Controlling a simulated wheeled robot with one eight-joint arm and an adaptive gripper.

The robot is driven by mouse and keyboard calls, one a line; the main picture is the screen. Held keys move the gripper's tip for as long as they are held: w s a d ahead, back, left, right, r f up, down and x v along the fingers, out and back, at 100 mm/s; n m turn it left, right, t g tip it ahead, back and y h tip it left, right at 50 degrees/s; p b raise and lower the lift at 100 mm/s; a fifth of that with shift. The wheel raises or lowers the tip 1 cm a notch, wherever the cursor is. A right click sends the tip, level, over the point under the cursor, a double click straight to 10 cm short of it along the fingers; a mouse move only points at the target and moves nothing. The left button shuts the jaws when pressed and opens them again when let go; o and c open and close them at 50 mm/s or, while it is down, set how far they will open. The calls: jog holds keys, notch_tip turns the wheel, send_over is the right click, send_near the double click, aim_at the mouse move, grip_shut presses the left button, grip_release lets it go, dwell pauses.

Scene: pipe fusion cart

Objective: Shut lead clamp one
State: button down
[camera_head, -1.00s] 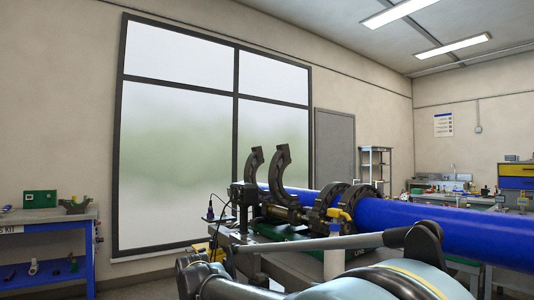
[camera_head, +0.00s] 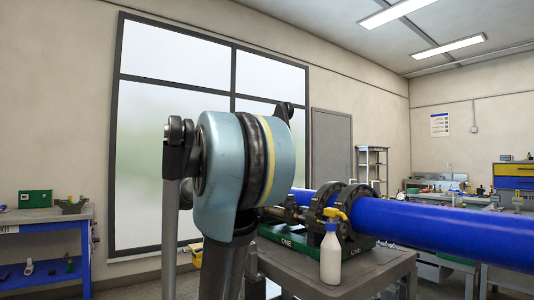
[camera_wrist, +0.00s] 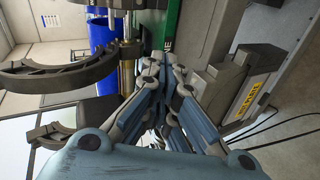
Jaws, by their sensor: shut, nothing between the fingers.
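In the wrist view, two dark curved clamp halves stand swung open at the left, an upper one (camera_wrist: 60,76) and a lower one (camera_wrist: 62,128). I cannot tell which is lead clamp one. My gripper (camera_wrist: 160,66) is shut and empty, to the right of the curved halves and apart from them. In the head view, my arm hides the open halves and my gripper. The green base (camera_head: 288,241) marked ONE shows below the clamps. Two closed dark clamp rings (camera_head: 356,200) sit around the blue pipe (camera_head: 440,228).
A white bottle with a yellow top (camera_head: 330,258) stands on the cart top (camera_head: 370,268) near the front. In the wrist view, a grey box with a yellow label (camera_wrist: 246,106) and black cables lie to the right of my gripper. A blue workbench (camera_head: 45,250) stands far left.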

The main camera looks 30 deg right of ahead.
jog(key=w+d+r+h, duration=0.4)
jog(key=w+r, duration=0.3)
jog(key=r, duration=0.4)
jog(key=w+d+r+h, duration=0.4)
jog(key=w+r, duration=0.3)
jog(key=r, duration=0.5)
jog(key=shift+n, duration=0.4)
jog(key=x, duration=1.3)
jog(key=shift+f, duration=0.1)
